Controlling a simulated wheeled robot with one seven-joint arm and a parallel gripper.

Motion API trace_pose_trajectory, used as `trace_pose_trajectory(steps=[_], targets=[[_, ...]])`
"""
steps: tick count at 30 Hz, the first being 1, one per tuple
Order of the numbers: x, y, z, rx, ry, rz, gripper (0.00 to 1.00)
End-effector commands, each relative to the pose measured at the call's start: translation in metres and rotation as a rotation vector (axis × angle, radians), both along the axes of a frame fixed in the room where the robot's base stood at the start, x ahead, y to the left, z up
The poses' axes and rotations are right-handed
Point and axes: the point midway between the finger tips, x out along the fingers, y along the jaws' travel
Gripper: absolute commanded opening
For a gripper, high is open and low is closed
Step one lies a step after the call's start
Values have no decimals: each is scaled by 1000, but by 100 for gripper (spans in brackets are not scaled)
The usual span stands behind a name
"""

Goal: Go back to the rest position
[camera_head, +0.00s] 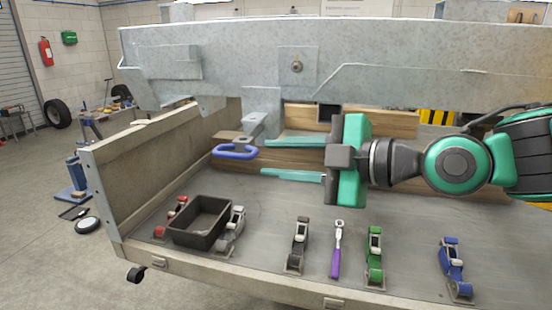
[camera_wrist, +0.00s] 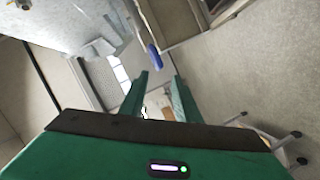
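My gripper (camera_head: 266,158) reaches in from the right, its two green fingers level and pointing left. The fingers are parted with nothing between them; the wrist view also shows the open gap (camera_wrist: 160,76). A blue loop-shaped handle (camera_head: 235,152) sits just left of the fingertips, near a bracket under the metal trailer frame (camera_head: 230,55). The blue handle (camera_wrist: 154,57) shows beyond the fingertips in the wrist view, apart from them. How it is attached is unclear.
Below the arm, a workbench tray (camera_head: 270,205) holds a black bin (camera_head: 200,222), a purple-handled ratchet (camera_head: 337,250) and clamp-like tools in red, grey, black, green (camera_head: 374,245) and blue (camera_head: 452,260). The trailer frame runs close above my gripper. Floor at left is mostly open.

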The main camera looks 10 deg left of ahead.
Motion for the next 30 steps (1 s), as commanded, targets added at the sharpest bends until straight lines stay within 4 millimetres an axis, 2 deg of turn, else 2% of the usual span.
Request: trace_pose_trajectory(steps=[6,8,11,14,15,20,21,23,24,26,30], targets=[[4,-5,-4,-11,18,-17,29],[12,-16,-12,-28,53,-51,29],[30,-49,-36,-75,161,-153,29],[48,-100,-68,-125,321,-309,29],[54,-122,-81,-140,389,-379,29],[59,-216,-128,-165,669,-684,29],[56,-240,-139,-163,741,-766,29],[48,-276,-154,-153,848,-894,29],[41,-299,-163,-140,920,-982,29],[27,-334,-176,-113,1029,-1119,29],[-23,-406,-202,-13,1287,-1458,29]])
